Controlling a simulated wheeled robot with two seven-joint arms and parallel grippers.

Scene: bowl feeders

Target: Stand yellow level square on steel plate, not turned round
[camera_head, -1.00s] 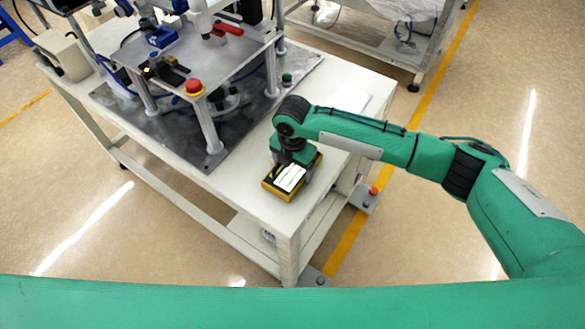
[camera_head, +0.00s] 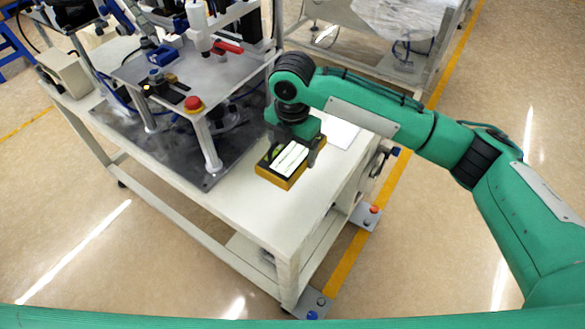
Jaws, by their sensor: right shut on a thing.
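The yellow level (camera_head: 277,179) is a yellow-edged block with a dark top and white striped panels. My right gripper (camera_head: 292,150) points down over it from behind and is shut on it. The level looks held above the white table top, but its exact height is hard to tell. A pale flat plate (camera_head: 343,132) lies on the table just right of and behind the gripper, partly hidden by my arm. A dark grey metal plate (camera_head: 190,165) lies under the machine to the left. I cannot tell for certain which is the steel plate. My left gripper is out of view.
The machine on posts, with a red button (camera_head: 194,103), stands close left of the level. The table top's front right part (camera_head: 262,212) is clear. Another bench (camera_head: 395,65) stands behind, across the floor.

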